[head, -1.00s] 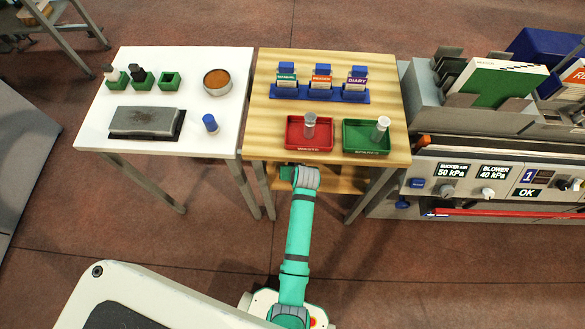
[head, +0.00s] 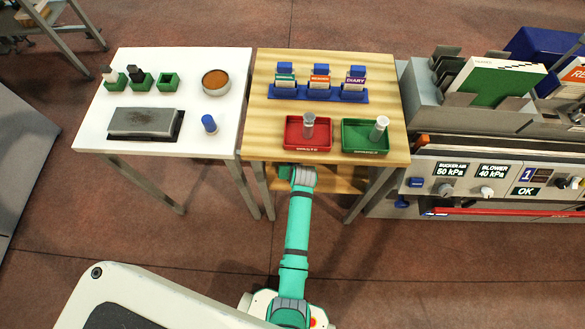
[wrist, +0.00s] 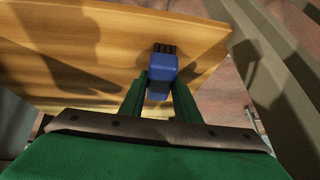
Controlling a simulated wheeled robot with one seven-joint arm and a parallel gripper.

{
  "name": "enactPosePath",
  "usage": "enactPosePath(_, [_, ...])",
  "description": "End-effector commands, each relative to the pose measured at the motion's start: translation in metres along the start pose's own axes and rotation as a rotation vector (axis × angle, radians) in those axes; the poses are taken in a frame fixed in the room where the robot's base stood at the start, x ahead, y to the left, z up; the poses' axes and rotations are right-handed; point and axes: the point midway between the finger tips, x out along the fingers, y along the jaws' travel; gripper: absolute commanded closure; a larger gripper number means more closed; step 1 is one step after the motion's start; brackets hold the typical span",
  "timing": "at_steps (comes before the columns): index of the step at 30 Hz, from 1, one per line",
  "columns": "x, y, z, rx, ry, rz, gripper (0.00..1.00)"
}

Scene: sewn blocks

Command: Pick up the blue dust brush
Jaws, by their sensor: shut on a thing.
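The blue dust brush (wrist: 162,68) shows in the wrist view as a blue block with dark bristles at its far end. My gripper (wrist: 160,86) has its two green fingers shut on the sides of the brush. A light wooden board (wrist: 110,50) lies behind the brush, with the bristles near its right part. I cannot tell whether the brush touches the board. In the head view my arm reaches to the front edge of the wooden table (head: 390,112), over a lower wooden shelf (head: 345,181). The brush and the fingertips are hidden there.
On the wooden table are a red tray (head: 290,143), a green tray (head: 350,146) and a blue rack (head: 300,93). A white table (head: 130,75) stands at left with a grey block (head: 145,122). A machine with panels (head: 465,180) stands at right, leaving open floor in front.

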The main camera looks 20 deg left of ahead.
Motion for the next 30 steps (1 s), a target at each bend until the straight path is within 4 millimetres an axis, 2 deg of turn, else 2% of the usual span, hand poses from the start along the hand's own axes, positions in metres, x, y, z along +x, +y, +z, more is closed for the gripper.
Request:
enactPosePath(9, [-0.015, -0.002, -0.006, 0.001, 0.000, 0.000, 0.94])
enactPosePath(30, [-0.092, 0.032, 0.114, 0.004, -0.002, 0.002, 0.94])
